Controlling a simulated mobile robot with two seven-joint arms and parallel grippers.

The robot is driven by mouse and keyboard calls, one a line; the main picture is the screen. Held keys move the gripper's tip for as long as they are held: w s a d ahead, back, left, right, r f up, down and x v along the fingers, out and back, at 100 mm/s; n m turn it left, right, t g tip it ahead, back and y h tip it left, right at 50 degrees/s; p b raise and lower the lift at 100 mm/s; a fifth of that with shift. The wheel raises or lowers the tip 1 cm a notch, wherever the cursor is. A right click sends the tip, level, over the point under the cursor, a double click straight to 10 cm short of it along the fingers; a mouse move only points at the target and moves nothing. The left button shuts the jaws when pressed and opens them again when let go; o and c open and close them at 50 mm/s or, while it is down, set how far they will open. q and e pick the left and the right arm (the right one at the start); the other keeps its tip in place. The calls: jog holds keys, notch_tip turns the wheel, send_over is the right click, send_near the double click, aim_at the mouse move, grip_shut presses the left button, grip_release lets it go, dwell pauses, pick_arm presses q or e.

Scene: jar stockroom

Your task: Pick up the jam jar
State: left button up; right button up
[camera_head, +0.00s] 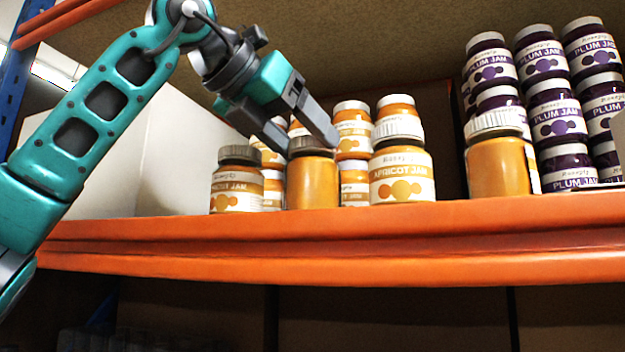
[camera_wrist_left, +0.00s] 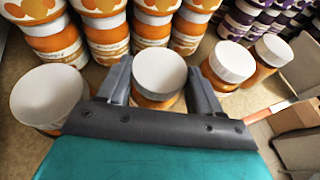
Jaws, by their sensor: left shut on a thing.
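The apricot jam jar (camera_head: 312,185) stands on the orange-edged shelf, its plain orange side towards me and its lid grey. My left gripper (camera_head: 310,146) reaches down from the upper left and is shut on this jar, one finger on each side near the lid. In the left wrist view the jar's white-looking lid (camera_wrist_left: 160,73) sits between the two fingers (camera_wrist_left: 162,90). The jar looks upright, its base at shelf level; I cannot tell whether it is lifted. Its label is hidden. My right gripper is not in view.
An apricot jar (camera_head: 238,185) stands close on the left, and a larger-looking one (camera_head: 402,178) on the right. Stacked apricot jars (camera_head: 353,130) are behind. Another orange jar (camera_head: 498,165) stands before stacked plum jars (camera_head: 555,110). A white box (camera_head: 180,150) is at left; the shelf edge (camera_head: 350,240) runs in front.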

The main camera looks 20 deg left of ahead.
pick_arm(q)
grip_shut()
jog(key=shift+r, duration=0.2)
notch_tip(320, 180, up, 10)
jog(key=shift+f, duration=0.15)
dwell(0.7)
jog(key=shift+a, duration=0.15)
dwell(0.4)
